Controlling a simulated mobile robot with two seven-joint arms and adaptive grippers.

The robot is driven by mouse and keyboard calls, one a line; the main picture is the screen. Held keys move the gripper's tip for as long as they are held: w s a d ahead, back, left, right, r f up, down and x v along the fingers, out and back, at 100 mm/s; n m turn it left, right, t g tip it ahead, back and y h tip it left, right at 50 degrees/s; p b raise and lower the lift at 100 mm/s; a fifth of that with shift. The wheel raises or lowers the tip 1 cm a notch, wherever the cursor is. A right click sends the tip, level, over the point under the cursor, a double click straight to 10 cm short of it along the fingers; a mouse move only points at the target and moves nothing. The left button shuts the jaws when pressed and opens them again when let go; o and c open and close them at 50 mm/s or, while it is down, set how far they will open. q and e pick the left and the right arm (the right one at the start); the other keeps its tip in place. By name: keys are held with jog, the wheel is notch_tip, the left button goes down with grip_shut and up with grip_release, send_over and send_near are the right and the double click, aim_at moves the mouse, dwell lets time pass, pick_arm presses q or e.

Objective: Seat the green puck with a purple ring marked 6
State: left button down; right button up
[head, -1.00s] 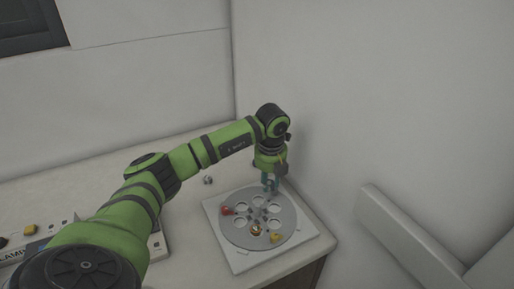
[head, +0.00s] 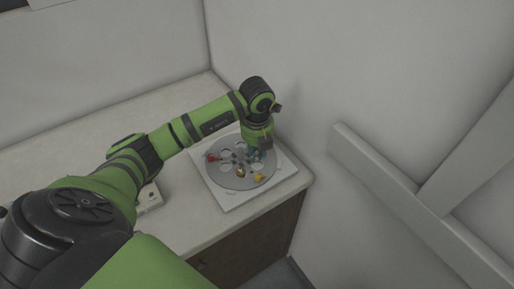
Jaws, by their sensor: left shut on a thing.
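A round grey plate (head: 226,183) with several round openings lies on a white square base (head: 222,202) near the counter's right corner. My left gripper (head: 253,156) points down over the back right part of the plate, close to its openings. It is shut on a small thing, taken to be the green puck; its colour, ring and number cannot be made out. Whether the held thing touches the plate cannot be told. My right gripper is not in view.
A red piece (head: 212,157), a yellow piece (head: 260,178) and a brass-coloured piece (head: 241,172) sit on the plate. Walls rise close behind and right. A pale box (head: 150,198) is partly hidden by my arm.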

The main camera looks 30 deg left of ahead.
aim_at(257, 168)
pick_arm(q)
jog(key=shift+f+b, duration=1.55)
jog(key=shift+f, duration=0.7)
jog(key=c, duration=0.9)
grip_release()
notch_tip(257, 168, up, 12)
jog(key=s, duration=0.1)
jog(key=shift+d, duration=0.35)
